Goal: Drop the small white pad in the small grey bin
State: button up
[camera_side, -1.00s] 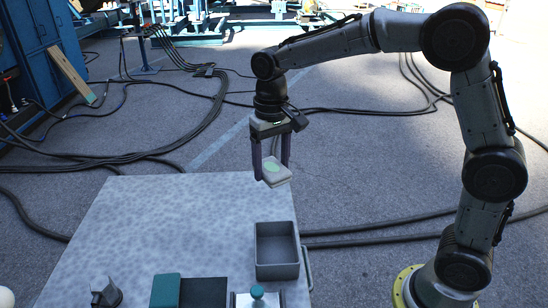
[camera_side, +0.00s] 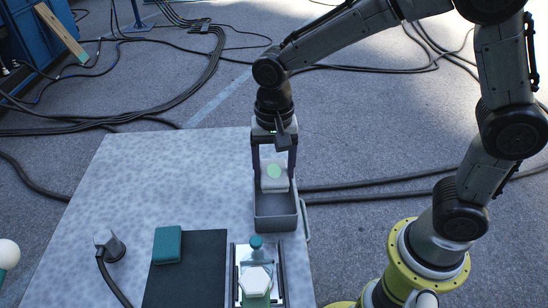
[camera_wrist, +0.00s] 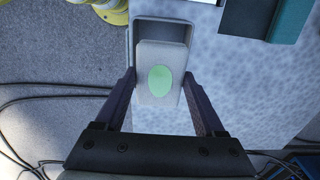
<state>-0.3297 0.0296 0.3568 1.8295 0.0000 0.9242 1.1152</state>
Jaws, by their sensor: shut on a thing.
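The small white pad (camera_side: 274,183), with a pale green oval on its face, is held between the fingers of my gripper (camera_side: 273,178). In the wrist view the pad (camera_wrist: 148,96) sits between both fingertips of my gripper (camera_wrist: 158,95). The small grey bin (camera_side: 276,222) stands at the right edge of the table. In the side view the pad is in front of the bin's far part and hides some of it. In the wrist view the bin (camera_wrist: 160,28) shows beyond the pad, which covers much of it. The height of the pad over the bin is hard to tell.
A teal block (camera_side: 168,245) lies on a dark mat (camera_side: 195,275) left of the bin. A rail fixture with a teal knob (camera_side: 256,242) stands in front of the bin. A grey plug with a cable (camera_side: 108,244) is at the left. The table's far left is clear.

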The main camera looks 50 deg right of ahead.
jog(key=shift+f, duration=2)
jog(key=o, duration=1.5)
